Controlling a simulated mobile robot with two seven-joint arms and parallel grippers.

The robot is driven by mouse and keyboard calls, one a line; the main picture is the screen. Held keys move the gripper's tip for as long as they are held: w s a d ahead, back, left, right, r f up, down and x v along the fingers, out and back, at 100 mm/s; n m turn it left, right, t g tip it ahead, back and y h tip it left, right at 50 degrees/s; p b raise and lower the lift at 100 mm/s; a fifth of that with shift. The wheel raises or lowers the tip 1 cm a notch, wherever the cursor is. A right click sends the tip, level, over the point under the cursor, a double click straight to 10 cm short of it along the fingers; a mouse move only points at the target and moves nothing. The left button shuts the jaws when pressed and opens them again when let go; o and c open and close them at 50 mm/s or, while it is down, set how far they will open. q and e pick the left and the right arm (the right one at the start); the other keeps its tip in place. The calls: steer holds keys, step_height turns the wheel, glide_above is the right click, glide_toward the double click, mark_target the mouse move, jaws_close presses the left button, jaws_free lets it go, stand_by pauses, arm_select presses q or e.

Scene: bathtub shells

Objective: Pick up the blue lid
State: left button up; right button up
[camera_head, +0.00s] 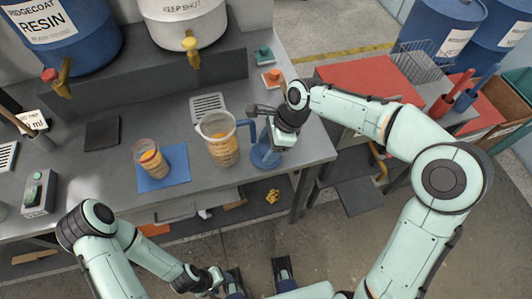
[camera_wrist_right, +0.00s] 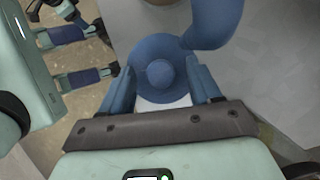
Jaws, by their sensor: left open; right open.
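The blue lid (camera_head: 265,157) is a round disc with a raised centre knob, near the right front edge of the grey table. In the right wrist view the lid (camera_wrist_right: 160,50) lies just ahead of my right gripper (camera_wrist_right: 161,82), its knob roughly centred between the open fingers. I cannot tell whether the fingers touch it. In the head view my right gripper (camera_head: 273,143) is over the lid and hides part of it. My left gripper (camera_head: 213,279) is low in front of the table, open and away from the lid.
A clear jug (camera_head: 221,150) with orange contents and a blue handle (camera_wrist_right: 213,20) stands close left of the lid. An orange-filled cup (camera_head: 150,158) stands on a blue mat (camera_head: 177,178). Barrels with taps line the back. A red-topped cart (camera_head: 350,77) is at right.

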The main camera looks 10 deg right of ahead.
steer(key=c, duration=1.1)
